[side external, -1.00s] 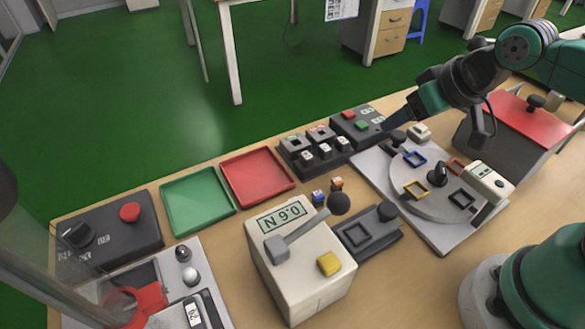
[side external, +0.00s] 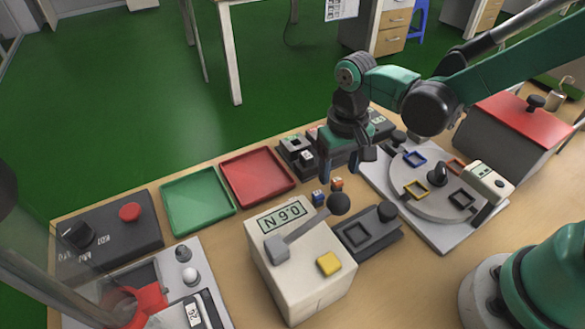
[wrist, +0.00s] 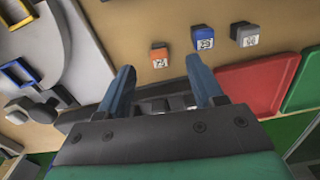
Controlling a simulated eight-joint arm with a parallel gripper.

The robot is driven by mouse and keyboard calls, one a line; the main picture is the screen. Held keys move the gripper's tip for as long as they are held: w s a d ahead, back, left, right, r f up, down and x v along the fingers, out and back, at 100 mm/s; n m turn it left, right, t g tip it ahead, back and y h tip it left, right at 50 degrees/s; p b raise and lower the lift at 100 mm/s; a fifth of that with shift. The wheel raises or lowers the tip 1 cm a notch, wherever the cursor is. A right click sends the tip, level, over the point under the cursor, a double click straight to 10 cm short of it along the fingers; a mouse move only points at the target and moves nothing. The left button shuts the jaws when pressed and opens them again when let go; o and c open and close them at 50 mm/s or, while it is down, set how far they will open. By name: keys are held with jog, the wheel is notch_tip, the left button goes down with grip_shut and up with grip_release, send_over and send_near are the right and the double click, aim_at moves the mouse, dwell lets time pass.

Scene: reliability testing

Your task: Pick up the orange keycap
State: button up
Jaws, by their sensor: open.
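The orange keycap (side external: 337,183) is a small cube standing on the wooden table. It also shows in the wrist view (wrist: 159,61), with its printed face toward the camera, and lies between the lines of my two fingers, beyond their tips. My gripper (side external: 339,172) is open and empty, pointing down above and slightly behind the keycap. Its two blue fingers (wrist: 160,66) are spread wide in the wrist view. I see no contact with the keycap.
A blue keycap (side external: 318,197) stands close beside the orange one; a grey keycap (wrist: 247,38) is beyond it. The lever's dark knob (side external: 339,204) rises nearby. A red tray (side external: 257,176), a green tray (side external: 197,202) and a round dial plate (side external: 431,207) flank the spot.

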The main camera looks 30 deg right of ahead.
aim_at(338, 180)
jog(key=shift+f, duration=1.55)
grip_shut()
